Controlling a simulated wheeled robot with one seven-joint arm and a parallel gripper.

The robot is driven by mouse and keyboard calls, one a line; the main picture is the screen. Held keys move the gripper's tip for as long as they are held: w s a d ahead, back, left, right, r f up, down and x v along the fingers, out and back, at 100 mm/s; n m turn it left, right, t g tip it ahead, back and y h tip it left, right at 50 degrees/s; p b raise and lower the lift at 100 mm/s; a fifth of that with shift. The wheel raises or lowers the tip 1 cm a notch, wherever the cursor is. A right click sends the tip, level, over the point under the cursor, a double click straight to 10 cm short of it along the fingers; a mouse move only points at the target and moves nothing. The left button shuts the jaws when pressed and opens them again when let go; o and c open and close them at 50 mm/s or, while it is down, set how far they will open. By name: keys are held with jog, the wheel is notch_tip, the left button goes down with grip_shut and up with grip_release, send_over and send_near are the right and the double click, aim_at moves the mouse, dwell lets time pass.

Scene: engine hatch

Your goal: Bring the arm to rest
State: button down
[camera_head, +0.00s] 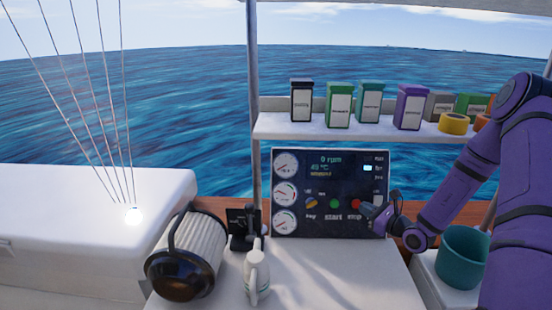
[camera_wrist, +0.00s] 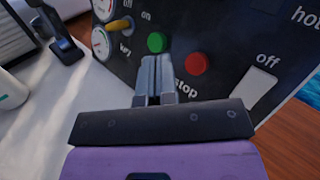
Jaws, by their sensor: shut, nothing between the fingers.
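My purple arm (camera_head: 455,195) reaches in from the right in the head view. My gripper (camera_head: 368,212) is at the lower right part of the dark control panel (camera_head: 330,222), in front of or close to the red stop button (camera_head: 354,204). In the wrist view my gripper (camera_wrist: 155,62) has its fingers together with nothing between them.
A shelf (camera_head: 380,130) with several boxes and tape rolls runs above the panel. A teal bucket (camera_head: 462,262) stands at right. The white top before the panel is clear.

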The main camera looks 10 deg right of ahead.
jog(key=s+a+r+n+g+y, duration=0.2)
jog(key=s+a+r+n+g, duration=0.45)
jog(key=a+r+n, duration=0.3)
jog(key=s+a+r+n+g+y, duration=0.2)
jog(key=s+a+r+n+g, duration=0.4)
jog(key=a+r+n, duration=0.4)
jog(key=s+d+r+n+t+h, duration=0.1)
jog(key=s+d+r+n+h, duration=0.1)
jog(key=s+r+n+h, duration=0.2)
jog(key=s+d+r+n+t+h, duration=0.1)
jog(key=s+r+n+h, duration=0.4)
jog(key=s+r, duration=0.5)
jog(key=s+d+h, duration=0.1)
jog(key=s+h, duration=0.1)
jog(key=s, duration=0.4)
jog(key=shift+r, duration=0.3)
jog(key=shift+d, duration=0.1)
dwell(0.3)
